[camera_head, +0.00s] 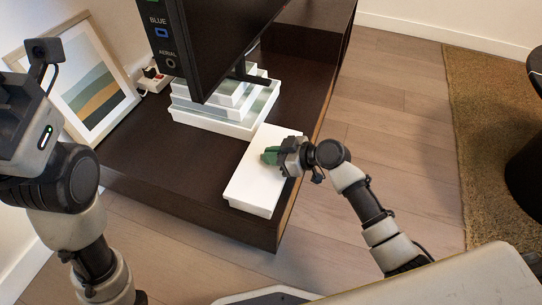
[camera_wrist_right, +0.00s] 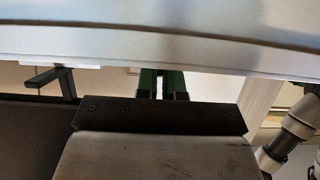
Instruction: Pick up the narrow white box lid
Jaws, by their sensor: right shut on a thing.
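The narrow white box lid (camera_head: 250,182) lies long and flat on the front end of the dark TV stand. In the right wrist view a broad white surface, most likely the lid (camera_wrist_right: 160,45), fills the top. My right gripper (camera_head: 270,156) reaches in from the right, its green fingers at the lid's right-hand side. In the right wrist view the green fingers (camera_wrist_right: 162,82) are close together, their tips hidden at the white surface; they are shut on the lid. My left arm stands at the left edge of the head view, its fingers out of frame.
A TV (camera_head: 215,40) stands on the dark TV stand (camera_head: 170,185), with stacked white boxes or lids (camera_head: 212,122) under it. A framed picture (camera_head: 85,85) leans on the wall by a power strip (camera_head: 152,80). Wood floor (camera_head: 390,110) lies open on the right, beside a brown rug (camera_head: 490,110).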

